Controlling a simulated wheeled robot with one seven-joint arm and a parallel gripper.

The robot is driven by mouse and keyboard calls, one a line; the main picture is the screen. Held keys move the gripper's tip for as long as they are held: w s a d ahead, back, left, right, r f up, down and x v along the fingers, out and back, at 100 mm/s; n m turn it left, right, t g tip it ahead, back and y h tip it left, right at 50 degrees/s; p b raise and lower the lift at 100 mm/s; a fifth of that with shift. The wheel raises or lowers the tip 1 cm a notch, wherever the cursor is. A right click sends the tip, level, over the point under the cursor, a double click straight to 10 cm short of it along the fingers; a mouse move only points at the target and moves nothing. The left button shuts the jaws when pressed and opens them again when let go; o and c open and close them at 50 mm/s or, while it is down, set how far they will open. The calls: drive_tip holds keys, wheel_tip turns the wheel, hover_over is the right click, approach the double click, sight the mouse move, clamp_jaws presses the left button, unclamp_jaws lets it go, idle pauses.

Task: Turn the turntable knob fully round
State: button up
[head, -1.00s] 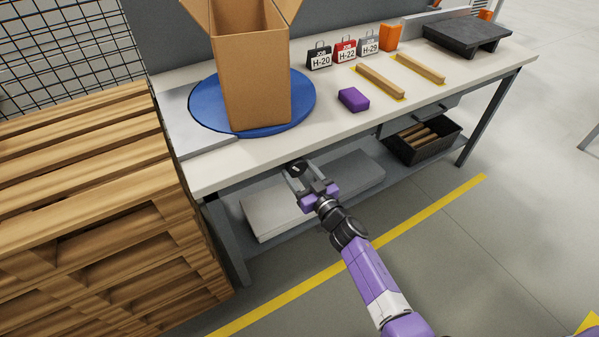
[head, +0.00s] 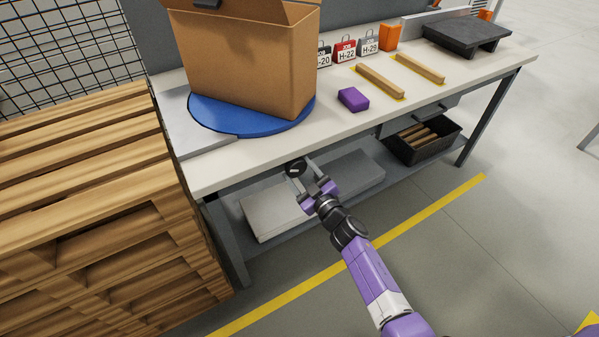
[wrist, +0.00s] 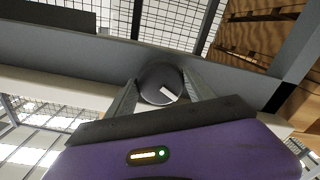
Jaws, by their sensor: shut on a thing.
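The turntable knob (head: 295,168) is a round black knob on the front of the workbench, with a white mark on its face. My gripper (head: 303,172) is shut on it, one finger on each side. In the wrist view the knob (wrist: 160,84) sits between the two grey fingers, its white mark slanting. The blue turntable (head: 215,118) lies on the bench top at the left. An open cardboard box (head: 245,60) stands on it, turned at an angle, its top partly cut off by the picture edge.
A purple block (head: 353,99), wooden strips (head: 380,80) and job tags (head: 345,51) are on the bench (head: 270,145). A grey slab (head: 320,190) lies on the lower shelf under the knob. A pallet stack (head: 100,210) stands close at the left. The floor at right is clear.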

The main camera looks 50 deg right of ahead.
drive_tip(key=shift+n, duration=1.1)
drive_tip(key=o, duration=1.4)
drive_tip(key=shift+c, duration=0.2)
